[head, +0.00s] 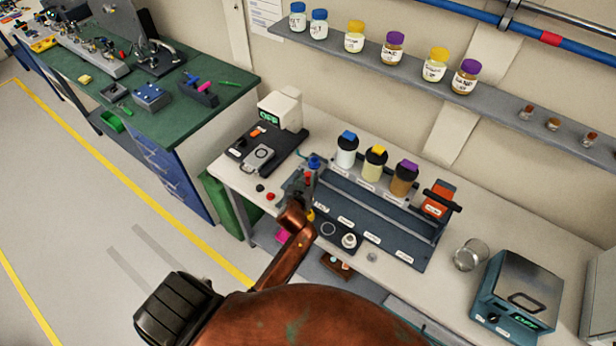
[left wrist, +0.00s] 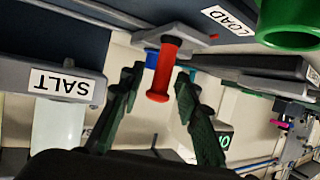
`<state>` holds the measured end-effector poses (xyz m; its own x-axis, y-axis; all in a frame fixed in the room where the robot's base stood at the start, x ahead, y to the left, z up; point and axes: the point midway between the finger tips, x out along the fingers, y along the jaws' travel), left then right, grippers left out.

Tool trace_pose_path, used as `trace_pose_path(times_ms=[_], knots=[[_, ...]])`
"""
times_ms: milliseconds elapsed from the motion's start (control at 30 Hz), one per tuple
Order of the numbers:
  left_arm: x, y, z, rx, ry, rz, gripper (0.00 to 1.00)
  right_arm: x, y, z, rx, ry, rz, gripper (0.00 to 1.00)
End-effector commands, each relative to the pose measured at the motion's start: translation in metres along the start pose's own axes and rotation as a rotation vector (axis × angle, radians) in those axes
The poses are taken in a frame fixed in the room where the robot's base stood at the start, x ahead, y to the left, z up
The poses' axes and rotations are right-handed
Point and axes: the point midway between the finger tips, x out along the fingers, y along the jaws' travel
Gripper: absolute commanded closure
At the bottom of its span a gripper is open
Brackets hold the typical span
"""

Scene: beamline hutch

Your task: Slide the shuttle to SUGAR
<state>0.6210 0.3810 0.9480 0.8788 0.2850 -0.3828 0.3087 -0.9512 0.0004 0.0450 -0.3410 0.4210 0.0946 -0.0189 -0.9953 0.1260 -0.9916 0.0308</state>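A long dark rail station (head: 385,222) stands on the bench with several white labels, too small to read in the head view. In the left wrist view, a red upright handle (left wrist: 163,72), apparently the shuttle's, sits at a grey mount by the LOAD label (left wrist: 228,20). The SALT label (left wrist: 62,84) is to the left; I cannot make out a SUGAR label. My left gripper (head: 307,188) is at the station's left end. In the wrist view its open fingers (left wrist: 158,84) stand either side of the red handle, with gaps visible. My right gripper is not in view.
Blue-, yellow- and purple-capped bottles (head: 375,163) stand along the station's back. An orange block (head: 438,198) is at its right end. A glass beaker (head: 470,254) and a teal device (head: 516,294) stand farther right. A scale-like device (head: 280,110) is behind left.

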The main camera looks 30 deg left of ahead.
Motion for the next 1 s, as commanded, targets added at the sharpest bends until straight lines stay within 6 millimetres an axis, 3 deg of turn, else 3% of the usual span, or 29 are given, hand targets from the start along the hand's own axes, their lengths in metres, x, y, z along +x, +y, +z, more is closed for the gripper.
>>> trace_pose_path(times_ms=[67,500,1000], knots=[[-0.0001,0.0,0.0,0.0,0.0,0.0,0.7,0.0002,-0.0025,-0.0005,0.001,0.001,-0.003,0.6],[-0.0004,0.0002,0.0002,0.0,-0.001,0.0,1.0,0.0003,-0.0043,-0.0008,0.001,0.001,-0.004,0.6],[0.0001,0.0013,0.0003,0.0,-0.001,0.0,1.0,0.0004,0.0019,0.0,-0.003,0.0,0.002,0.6]])
